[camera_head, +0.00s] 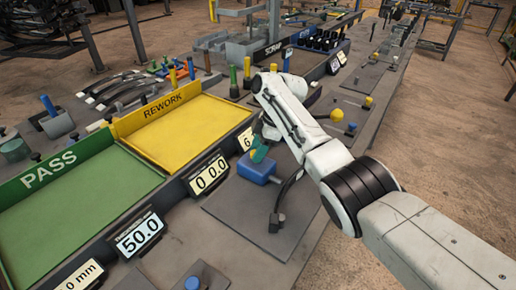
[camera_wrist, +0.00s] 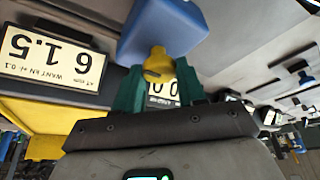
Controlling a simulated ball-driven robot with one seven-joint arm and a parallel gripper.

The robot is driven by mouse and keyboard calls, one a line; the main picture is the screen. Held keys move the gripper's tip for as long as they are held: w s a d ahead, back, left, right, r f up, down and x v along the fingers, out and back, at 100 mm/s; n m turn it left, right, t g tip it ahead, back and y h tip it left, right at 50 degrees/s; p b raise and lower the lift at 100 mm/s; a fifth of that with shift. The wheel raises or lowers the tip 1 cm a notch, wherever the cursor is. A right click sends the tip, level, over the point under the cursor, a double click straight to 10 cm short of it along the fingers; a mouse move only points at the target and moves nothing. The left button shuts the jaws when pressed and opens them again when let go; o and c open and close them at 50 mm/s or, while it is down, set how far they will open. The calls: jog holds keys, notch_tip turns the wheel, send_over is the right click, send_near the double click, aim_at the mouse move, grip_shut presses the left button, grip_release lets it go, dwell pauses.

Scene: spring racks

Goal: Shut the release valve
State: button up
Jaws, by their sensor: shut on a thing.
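A blue block (camera_head: 257,168) sits on a grey plate beside the row of number displays. In the wrist view the blue block (camera_wrist: 165,27) has a yellow knob (camera_wrist: 157,62) on its near side, which looks like the release valve. My gripper (camera_wrist: 160,88) has its green fingers on both sides of the knob, shut on it. In the head view my gripper (camera_head: 260,151) is against the top of the blue block, and the knob is hidden there. I cannot tell how far the knob is turned.
A black lever (camera_head: 276,222) stands on the grey plate in front of the block. Displays (camera_head: 209,175) line the bench beside the yellow REWORK tray (camera_head: 180,128) and green PASS tray (camera_head: 75,205). A blue knob (camera_head: 192,284) is at the near edge. Open floor lies right.

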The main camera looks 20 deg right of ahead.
jog(key=shift+r+m+p, duration=0.15)
jog(key=shift+m+p, duration=0.15)
jog(key=m+p, duration=0.1)
jog(key=m+t+p, duration=0.1)
jog(key=p, duration=0.1)
jog(key=shift+s+a+r+m+h, duration=0.1)
jog(key=shift+s+m+h, duration=0.05)
jog(key=shift+m+h, duration=0.2)
jog(key=m+t+p, duration=0.1)
jog(key=m+p, duration=0.1)
jog(key=m+h+p, duration=0.1)
jog(key=m+p, duration=0.1)
jog(key=m, duration=0.1)
jog(key=shift+a+m+t, duration=0.1)
jog(key=shift+m+t, duration=0.15)
jog(key=shift+t, duration=0.15)
jog(key=m+h, duration=0.1)
jog(key=m, duration=0.1)
jog(key=m+h+p, duration=0.1)
jog(key=m, duration=0.1)
jog(key=shift+s+a+f+t, duration=0.1)
jog(key=shift+f+t, duration=0.1)
jog(key=shift+t, duration=0.2)
jog(key=shift+m+h, duration=0.75)
jog(key=shift+m, duration=1.75)
jog(key=o, duration=1)
jog(key=shift+o, duration=0.2)
